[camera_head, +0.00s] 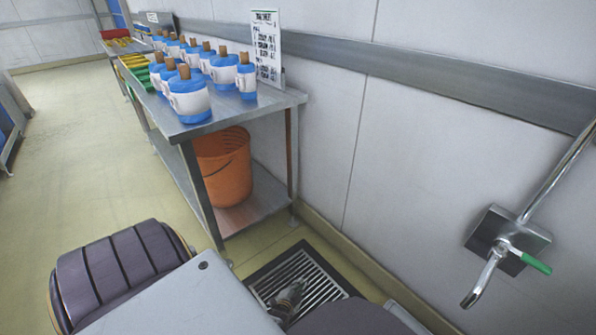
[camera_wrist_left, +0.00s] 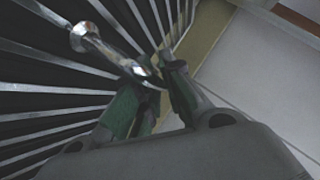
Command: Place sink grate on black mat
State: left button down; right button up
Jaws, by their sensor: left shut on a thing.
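A metal sink grate (camera_head: 318,283) with parallel bars shows low in the head view, at floor level beside the wall. A dark border surrounds it; I cannot tell whether this is the black mat or a drain frame. In the left wrist view the grate's bars (camera_wrist_left: 45,80) fill the left side, with dark gaps between them. My left gripper (camera_wrist_left: 160,82) has green-padded fingers and is shut on a shiny curved metal handle (camera_wrist_left: 100,47) over the bars. Whether the grate is lifted is unclear. My right gripper is not in view.
A steel table (camera_head: 200,122) holds several blue-and-white jugs (camera_head: 188,99) and a sign (camera_head: 267,48). An orange bucket (camera_head: 224,170) stands on its lower shelf. A tap (camera_head: 487,272) with a green lever juts from the right wall. Open floor (camera_head: 75,150) lies left.

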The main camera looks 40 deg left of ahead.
pick_arm(q)
jog(key=shift+w+f+b, duration=0.1)
jog(key=shift+f+b, duration=0.35)
jog(key=shift+f, duration=0.1)
jog(key=c, duration=1.5)
grip_release()
jog(key=shift+c, duration=0.2)
jog(key=shift+r, duration=0.25)
